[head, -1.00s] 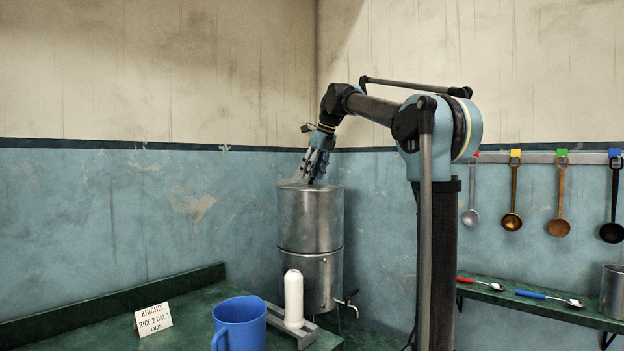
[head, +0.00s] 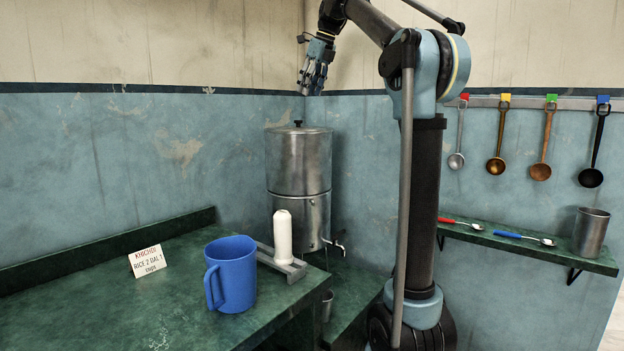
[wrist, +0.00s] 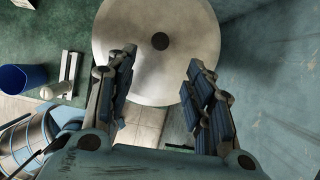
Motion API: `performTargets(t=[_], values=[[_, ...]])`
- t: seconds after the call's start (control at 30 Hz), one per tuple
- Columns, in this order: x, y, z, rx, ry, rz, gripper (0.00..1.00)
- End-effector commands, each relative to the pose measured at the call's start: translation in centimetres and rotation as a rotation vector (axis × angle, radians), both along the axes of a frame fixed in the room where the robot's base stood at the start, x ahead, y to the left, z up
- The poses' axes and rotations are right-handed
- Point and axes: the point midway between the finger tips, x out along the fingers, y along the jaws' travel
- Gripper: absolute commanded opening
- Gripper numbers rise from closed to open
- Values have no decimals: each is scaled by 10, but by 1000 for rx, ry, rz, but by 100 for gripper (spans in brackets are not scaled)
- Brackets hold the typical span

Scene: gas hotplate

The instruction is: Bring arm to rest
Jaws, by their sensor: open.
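My gripper (head: 313,75) is open and empty in the head view, pointing down in the air above the steel water dispenser. In the wrist view my gripper (wrist: 160,75) shows two spread fingers with nothing between them. The steel dispenser (head: 298,165) stands in the corner with its lid on and a tap low on its right side. Its round pale lid (wrist: 125,30) with a dark knob lies below the fingers in the wrist view; the gripper looks clear of it.
A blue mug (head: 232,275), a white cylinder (head: 283,235) on a grey stand and a sign card (head: 147,261) are on the green counter (head: 100,300). Several ladles hang on the right wall. A shelf (head: 520,245) holds two spoons and a steel cup (head: 590,232).

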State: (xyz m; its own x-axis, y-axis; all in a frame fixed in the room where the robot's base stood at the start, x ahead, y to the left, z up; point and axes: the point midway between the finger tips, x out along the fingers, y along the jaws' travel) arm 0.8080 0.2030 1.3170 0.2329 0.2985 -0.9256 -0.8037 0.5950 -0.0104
Motion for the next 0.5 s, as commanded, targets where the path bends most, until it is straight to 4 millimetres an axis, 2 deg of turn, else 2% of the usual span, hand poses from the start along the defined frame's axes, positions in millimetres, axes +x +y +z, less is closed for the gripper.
performTargets(t=[0.17,0.37,0.5], values=[[-22,-23,-27,-65,-49,151,48],[-60,-57,-79,-173,-124,421,48],[-90,-79,-120,-247,-168,613,48]])
